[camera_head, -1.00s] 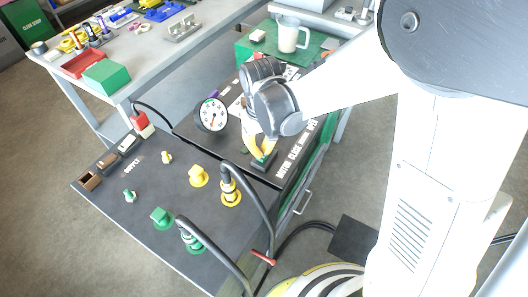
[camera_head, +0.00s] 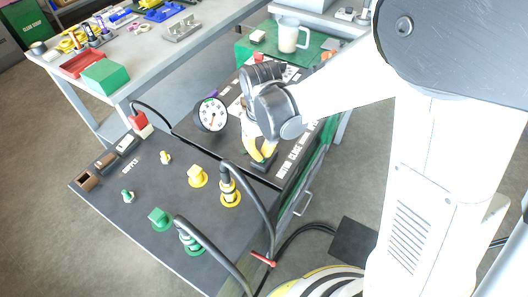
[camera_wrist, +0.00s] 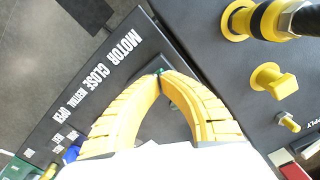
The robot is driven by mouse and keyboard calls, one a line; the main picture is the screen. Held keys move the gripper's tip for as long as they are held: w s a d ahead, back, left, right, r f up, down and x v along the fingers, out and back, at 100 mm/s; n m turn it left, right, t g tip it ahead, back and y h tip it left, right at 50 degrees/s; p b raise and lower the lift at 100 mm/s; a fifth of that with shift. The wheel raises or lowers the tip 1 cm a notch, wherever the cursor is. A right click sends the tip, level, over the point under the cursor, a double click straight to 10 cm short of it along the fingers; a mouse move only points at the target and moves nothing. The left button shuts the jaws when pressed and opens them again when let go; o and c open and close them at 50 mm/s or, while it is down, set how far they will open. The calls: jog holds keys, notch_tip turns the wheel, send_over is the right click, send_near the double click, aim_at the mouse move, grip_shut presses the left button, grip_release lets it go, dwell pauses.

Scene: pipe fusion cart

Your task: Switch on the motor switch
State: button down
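The motor switch (camera_head: 262,164) is a dark block on the cart's black panel, next to the white MOTOR lettering, in the head view. My gripper (camera_head: 262,157) has yellow fingers that point down right at it. In the wrist view the two fingers of my gripper (camera_wrist: 161,76) curve together and their tips meet. A small green piece shows just at the tips. A dark base lies behind and between the fingers. The fingers hide most of the switch, so I cannot tell its position or whether the tips grip it or only touch it.
A round gauge (camera_head: 211,115) stands left of my gripper. Yellow-ringed (camera_head: 229,190) and green-ringed hose fittings (camera_head: 191,240) with black hoses stand in front. A CLOSE, NEUTRAL, OPEN label (camera_wrist: 88,92) lies beside the MOTOR lettering. A workbench (camera_head: 140,58) stands behind.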

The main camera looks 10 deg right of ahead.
jog(key=shift+f+b, duration=0.3)
jog(key=shift+f, duration=0.1)
jog(key=shift+r+p, duration=2.7)
jog(key=shift+r, duration=0.85)
